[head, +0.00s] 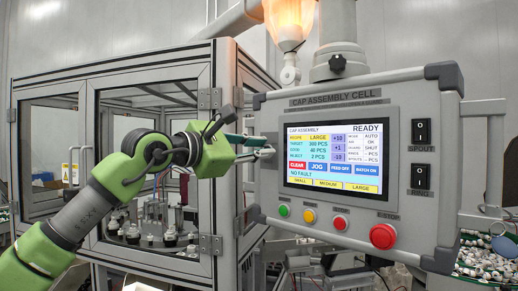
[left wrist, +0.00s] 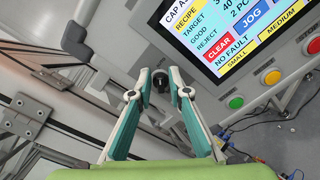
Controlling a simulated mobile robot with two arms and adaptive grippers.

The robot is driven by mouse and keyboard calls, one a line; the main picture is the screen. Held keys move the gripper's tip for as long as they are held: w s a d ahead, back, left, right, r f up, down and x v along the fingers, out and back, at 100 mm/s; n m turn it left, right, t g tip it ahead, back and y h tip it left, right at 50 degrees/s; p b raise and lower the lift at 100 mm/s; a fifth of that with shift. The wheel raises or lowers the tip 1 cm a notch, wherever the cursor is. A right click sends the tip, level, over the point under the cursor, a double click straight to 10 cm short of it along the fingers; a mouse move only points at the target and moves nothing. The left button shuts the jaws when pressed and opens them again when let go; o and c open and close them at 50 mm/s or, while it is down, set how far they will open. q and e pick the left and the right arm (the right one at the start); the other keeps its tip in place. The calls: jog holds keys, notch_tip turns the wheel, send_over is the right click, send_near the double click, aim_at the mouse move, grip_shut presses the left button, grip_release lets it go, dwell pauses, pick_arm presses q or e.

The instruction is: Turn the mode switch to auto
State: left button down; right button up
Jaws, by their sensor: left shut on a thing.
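The mode switch (left wrist: 160,78) shows in the left wrist view as a small dark knob beside the panel's screen, between my fingertips. In the head view it is hidden behind my gripper. My left gripper (head: 266,151) reaches the left side of the control panel (head: 268,186). It also shows in the left wrist view (left wrist: 159,88), with its two green fingers shut on the knob. The knob's pointing direction cannot be made out. The screen (head: 334,157) has a mode line at its top right that appears to read AUTO. My right gripper is not in view.
Green, yellow and red buttons and a red emergency stop (head: 383,236) line the panel's bottom. Two black rocker switches (head: 421,131) sit at its right. A glazed guard enclosure (head: 215,230) stands behind my left arm. An orange lamp (head: 292,20) is lit above.

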pick_arm(q)
jog(key=c, duration=1.9)
grip_release()
jog(key=shift+a, duration=0.1)
jog(key=v, duration=1.2)
